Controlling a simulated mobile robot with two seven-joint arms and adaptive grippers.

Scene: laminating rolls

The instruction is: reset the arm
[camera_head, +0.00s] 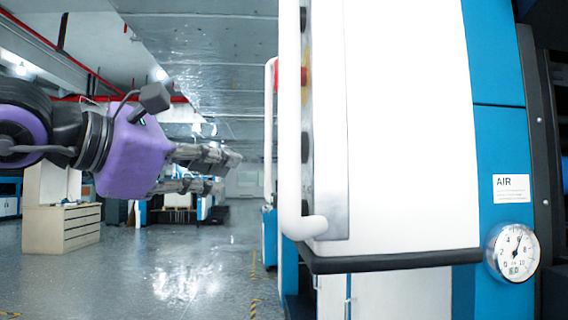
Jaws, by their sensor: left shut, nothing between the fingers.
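My left gripper (222,172) comes in from the left on a black and purple wrist. It hangs in the air at mid height with its grey fingers pointing right. The fingers are shut with nothing between them. A gap shows between the fingertips and the white machine cabinet (410,130) with its white vertical handle bar (290,120). My right gripper is not in view.
The machine's blue side (497,130) carries an AIR label (510,188) and a round gauge (513,252). A black edge (390,261) runs under the white cabinet. A beige drawer cabinet (62,228) stands at the left. The grey floor (180,285) between is clear.

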